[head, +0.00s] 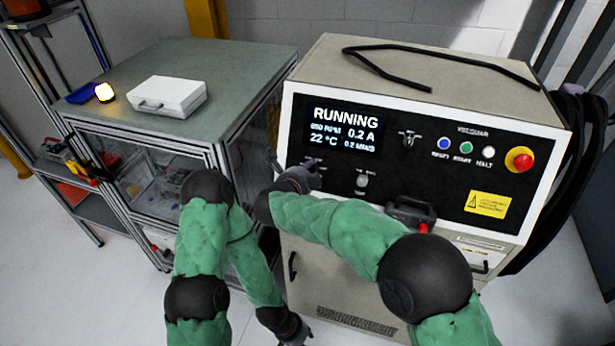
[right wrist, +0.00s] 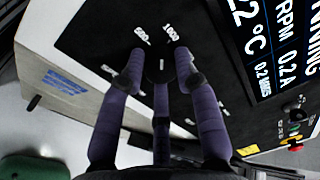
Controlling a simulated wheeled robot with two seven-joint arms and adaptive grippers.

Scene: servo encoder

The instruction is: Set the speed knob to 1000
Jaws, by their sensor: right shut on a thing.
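The speed knob (right wrist: 160,68) is a small dark round knob on the black panel. In the right wrist view, printed labels that read like 500 and 1000 (right wrist: 171,32) lie around it. My right gripper (right wrist: 163,76) is shut on the knob, its purple-grey fingers around it. In the head view the right gripper (head: 292,180) is at the panel's left side and hides the knob. The display (head: 341,130) reads RUNNING, what looks like 650 RPM, 0.2 A and 22 °C. My left gripper (head: 293,331) hangs low at the bottom edge, its fingers unclear.
Another small knob (head: 361,181) and a dark handle with a red part (head: 411,212) are on the panel. Coloured buttons (head: 465,146) and a red emergency stop (head: 519,159) are at right. A bench with a white case (head: 166,96) stands at left.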

